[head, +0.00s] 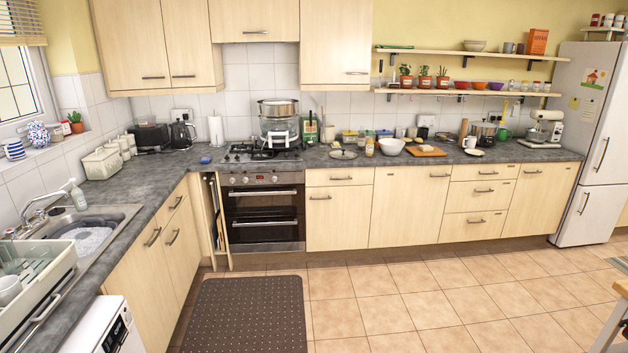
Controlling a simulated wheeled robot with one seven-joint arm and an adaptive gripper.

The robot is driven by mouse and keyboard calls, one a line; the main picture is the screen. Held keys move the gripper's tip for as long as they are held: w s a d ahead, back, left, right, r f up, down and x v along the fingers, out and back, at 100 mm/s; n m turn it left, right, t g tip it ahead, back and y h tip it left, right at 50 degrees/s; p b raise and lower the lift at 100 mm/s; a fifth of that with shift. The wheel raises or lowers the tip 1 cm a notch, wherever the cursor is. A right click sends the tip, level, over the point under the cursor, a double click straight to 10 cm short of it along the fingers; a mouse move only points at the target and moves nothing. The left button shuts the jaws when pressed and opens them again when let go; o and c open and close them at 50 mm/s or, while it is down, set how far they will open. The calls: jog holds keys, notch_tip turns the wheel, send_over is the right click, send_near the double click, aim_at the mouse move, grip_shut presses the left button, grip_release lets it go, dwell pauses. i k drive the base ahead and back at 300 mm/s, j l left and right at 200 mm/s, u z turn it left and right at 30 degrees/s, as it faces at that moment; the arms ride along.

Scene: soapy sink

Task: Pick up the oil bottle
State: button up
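I cannot tell for sure which item is the oil bottle. A small yellowish bottle or jar (369,148) stands farther right, left of the white bowl.
A steamer pot (279,118) stands on the hob. A white bowl (391,147) and a cutting board (426,151) sit on the crowded back counter. The sink (90,228) and dish rack (35,275) are at left. The tiled floor (400,300) is open around a dark mat (245,310).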

aim_at(370, 143)
jog(key=i, duration=1.8)
jog(key=i+j, duration=0.1)
jog(key=i, duration=1.75)
jog(key=i+z, duration=0.1)
jog(key=i, duration=1.7)
